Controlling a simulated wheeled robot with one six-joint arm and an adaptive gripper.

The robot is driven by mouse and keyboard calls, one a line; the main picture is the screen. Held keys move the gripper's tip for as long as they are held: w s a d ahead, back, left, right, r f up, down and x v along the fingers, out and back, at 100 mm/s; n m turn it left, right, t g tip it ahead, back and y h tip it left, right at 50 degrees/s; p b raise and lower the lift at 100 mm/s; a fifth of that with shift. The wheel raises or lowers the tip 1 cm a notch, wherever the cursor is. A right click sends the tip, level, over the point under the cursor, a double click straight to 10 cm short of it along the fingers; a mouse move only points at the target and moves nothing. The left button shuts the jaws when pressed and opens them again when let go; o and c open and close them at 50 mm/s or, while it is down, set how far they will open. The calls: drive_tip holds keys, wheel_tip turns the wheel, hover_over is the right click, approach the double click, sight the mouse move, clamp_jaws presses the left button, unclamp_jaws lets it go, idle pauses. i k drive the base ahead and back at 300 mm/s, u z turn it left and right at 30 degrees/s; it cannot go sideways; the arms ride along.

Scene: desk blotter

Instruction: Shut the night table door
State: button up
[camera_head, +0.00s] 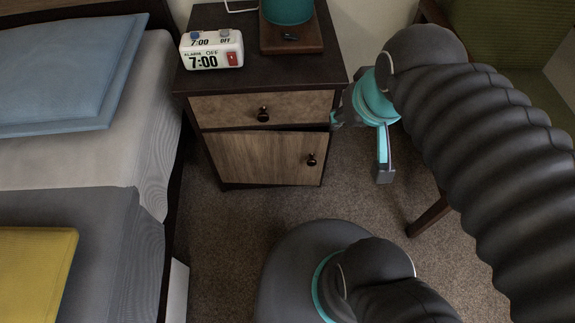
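The night table (262,78) has a dark top and frame, with a drawer above a wood-grain door (262,158). The door has a dark round knob (311,160) near its right edge. The door looks nearly closed, with a dark slanted gap along its top; I cannot tell exactly how far it stands out. My gripper (360,145) is just right of the night table, near drawer height. Its fingers are spread and nothing shows between them. One finger is close to the table's right front edge; I cannot tell whether it touches. The other hangs farther right.
The drawer (262,107) looks shut. An alarm clock (212,50) and a teal lamp (288,10) on a brown base stand on top. A bed (140,165) stands left. A green chair (512,35) is at right. Carpet (225,215) is clear before the door.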

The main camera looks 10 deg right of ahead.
sight(246, 157)
drive_tip(key=u, duration=0.95)
drive_tip(key=k, duration=1.3)
drive_tip(key=z, duration=1.55)
